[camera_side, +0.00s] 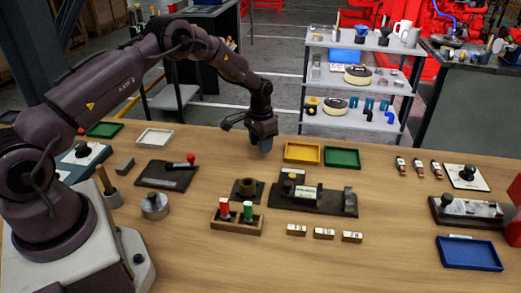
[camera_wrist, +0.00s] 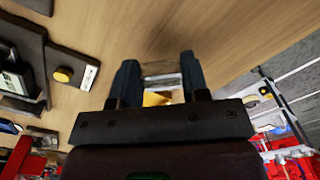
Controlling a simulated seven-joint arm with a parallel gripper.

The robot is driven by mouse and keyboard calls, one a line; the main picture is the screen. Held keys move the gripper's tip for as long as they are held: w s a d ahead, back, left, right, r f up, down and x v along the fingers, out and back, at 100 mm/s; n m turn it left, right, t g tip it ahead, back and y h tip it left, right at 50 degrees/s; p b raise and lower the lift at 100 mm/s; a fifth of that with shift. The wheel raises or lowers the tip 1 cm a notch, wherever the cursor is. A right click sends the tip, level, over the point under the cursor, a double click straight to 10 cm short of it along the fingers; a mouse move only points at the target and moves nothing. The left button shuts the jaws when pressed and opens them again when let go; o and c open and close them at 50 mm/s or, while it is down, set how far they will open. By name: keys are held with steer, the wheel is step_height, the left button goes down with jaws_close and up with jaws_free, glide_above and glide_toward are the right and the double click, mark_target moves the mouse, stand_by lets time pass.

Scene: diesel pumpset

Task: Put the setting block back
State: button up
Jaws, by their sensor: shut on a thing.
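My gripper (camera_side: 265,143) is above the back middle of the table, pointing down, left of the yellow tray. In the wrist view its two dark fingers (camera_wrist: 158,75) are shut on a small pale block (camera_wrist: 163,82) with a light band. The side view does not show this block clearly, and its marking cannot be read. Three small pale labelled blocks, the left (camera_side: 296,229), middle (camera_side: 323,234) and right (camera_side: 351,237), lie in a row at the front. A dark fixture (camera_side: 325,203) with a yellow knob (camera_side: 292,177) stands behind them; the knob also shows in the wrist view (camera_wrist: 63,75).
A yellow tray (camera_side: 303,161) and a green tray (camera_side: 341,167) lie near the back edge. A wooden rack (camera_side: 236,228) holds red and green pieces. A dark base with a brass ring (camera_side: 246,195) stands behind it. A blue tray (camera_side: 470,262) is front right.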

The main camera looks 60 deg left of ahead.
steer(key=shift+f, duration=1.35)
steer(key=shift+f, duration=0.1)
steer(key=o, duration=1.1)
